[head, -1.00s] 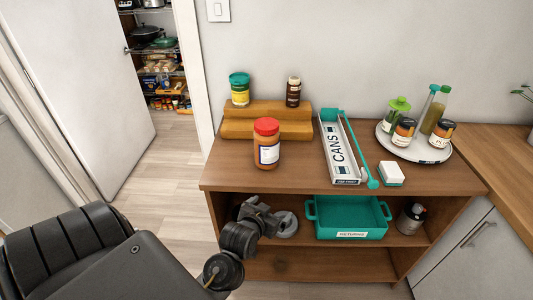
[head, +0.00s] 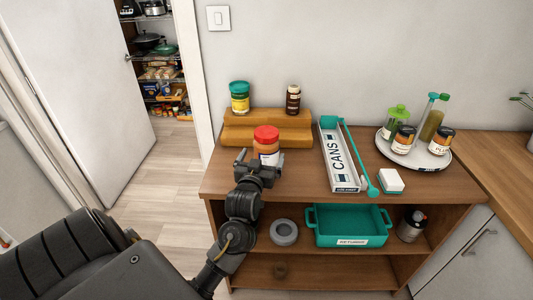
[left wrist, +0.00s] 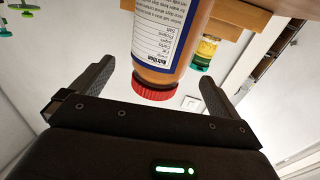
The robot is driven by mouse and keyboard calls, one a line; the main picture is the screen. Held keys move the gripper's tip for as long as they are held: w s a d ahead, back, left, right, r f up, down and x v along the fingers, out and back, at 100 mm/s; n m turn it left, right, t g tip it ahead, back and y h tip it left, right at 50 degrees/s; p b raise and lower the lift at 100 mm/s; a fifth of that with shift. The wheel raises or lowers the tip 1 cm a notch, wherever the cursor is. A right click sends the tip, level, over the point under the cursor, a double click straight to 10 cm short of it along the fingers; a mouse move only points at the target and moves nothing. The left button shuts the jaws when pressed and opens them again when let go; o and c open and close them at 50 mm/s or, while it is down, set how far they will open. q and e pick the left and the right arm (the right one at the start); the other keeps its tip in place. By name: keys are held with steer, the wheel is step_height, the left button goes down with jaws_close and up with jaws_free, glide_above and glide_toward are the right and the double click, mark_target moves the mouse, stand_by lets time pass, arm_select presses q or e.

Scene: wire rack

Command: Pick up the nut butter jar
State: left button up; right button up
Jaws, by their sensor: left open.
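The nut butter jar (head: 266,140), orange-brown with a red lid and a white label, stands upright on the shelf top in front of the wooden step riser. My left gripper (head: 259,162) is open just in front of it in the head view and hides its lower part. In the left wrist view the jar (left wrist: 168,40) appears upside down, between and beyond the two spread fingers (left wrist: 160,85). I cannot tell whether the fingers touch it. My right gripper is not in view.
The wooden riser (head: 262,137) behind holds a green-lidded jar (head: 240,97) and a dark bottle (head: 293,99). The CANS tray (head: 340,165) lies to the right, near a small white box (head: 391,181). A turntable (head: 404,158) with bottles and jars stands farther right.

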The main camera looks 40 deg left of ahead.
arm_select(q)
steer(key=shift+w+r, duration=0.1)
steer(key=p+x, duration=0.1)
steer(key=x, duration=0.4)
steer(key=shift+a+p, duration=0.15)
steer(key=shift+p, duration=0.15)
steer(key=shift+c, duration=0.3)
steer(key=c, duration=1.4)
steer(key=shift+c, duration=1.1)
